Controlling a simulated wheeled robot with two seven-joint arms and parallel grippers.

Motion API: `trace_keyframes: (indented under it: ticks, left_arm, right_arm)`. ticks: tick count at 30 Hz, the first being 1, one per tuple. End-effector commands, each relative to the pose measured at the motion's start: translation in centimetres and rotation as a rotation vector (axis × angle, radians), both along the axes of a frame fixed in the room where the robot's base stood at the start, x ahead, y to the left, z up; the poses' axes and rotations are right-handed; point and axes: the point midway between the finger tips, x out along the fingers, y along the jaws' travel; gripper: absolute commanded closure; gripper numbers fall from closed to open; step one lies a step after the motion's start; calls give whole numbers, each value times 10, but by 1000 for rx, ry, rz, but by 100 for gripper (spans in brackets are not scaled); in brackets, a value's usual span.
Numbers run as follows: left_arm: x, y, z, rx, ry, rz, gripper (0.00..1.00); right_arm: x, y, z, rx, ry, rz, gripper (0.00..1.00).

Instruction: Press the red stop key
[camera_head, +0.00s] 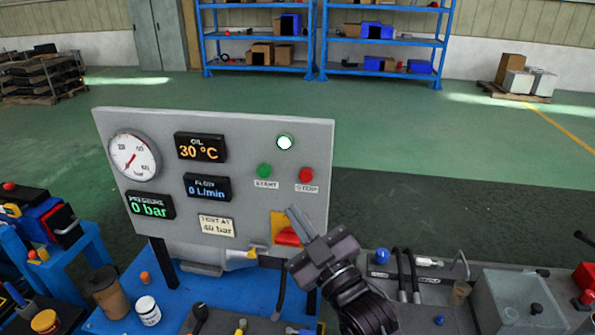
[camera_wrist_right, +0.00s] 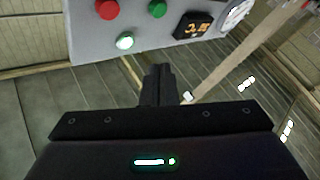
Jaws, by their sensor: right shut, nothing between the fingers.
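The red stop key (camera_head: 306,174) is a round button on the right part of the grey panel (camera_head: 258,208), above a STOP label. It also shows in the right wrist view as a red button (camera_wrist_right: 107,9) at the upper left. The green start key (camera_head: 264,171) is to its left in the head view. My right gripper (camera_head: 295,218) is shut and empty, below the stop key and in front of the red and yellow switch (camera_head: 287,236). In the right wrist view its fingers (camera_wrist_right: 158,75) are together, apart from the stop key. My left gripper is not in view.
A white lamp (camera_head: 285,142) is lit above the keys. Displays read 30 °C, 0 L/min and 0 bar, beside a round gauge (camera_head: 134,156). A blue bench (camera_head: 190,292) with a cup and jar stands below. Hoses and a grey box (camera_head: 508,300) are at right.

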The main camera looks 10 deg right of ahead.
Motion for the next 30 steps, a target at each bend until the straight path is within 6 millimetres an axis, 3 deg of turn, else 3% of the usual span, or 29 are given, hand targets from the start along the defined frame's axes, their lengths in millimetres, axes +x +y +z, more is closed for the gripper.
trace_keyframes:
  ticks: [9,14,21,30]
  left_arm:
    - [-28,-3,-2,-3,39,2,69]
    - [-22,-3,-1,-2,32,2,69]
    - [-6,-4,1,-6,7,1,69]
    - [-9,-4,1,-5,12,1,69]
  right_arm:
    - [2,-1,0,0,2,-1,100]
    - [12,-5,0,-2,0,-2,100]
    - [44,-18,0,-1,1,-1,100]
    - [74,-31,-1,-2,3,0,100]
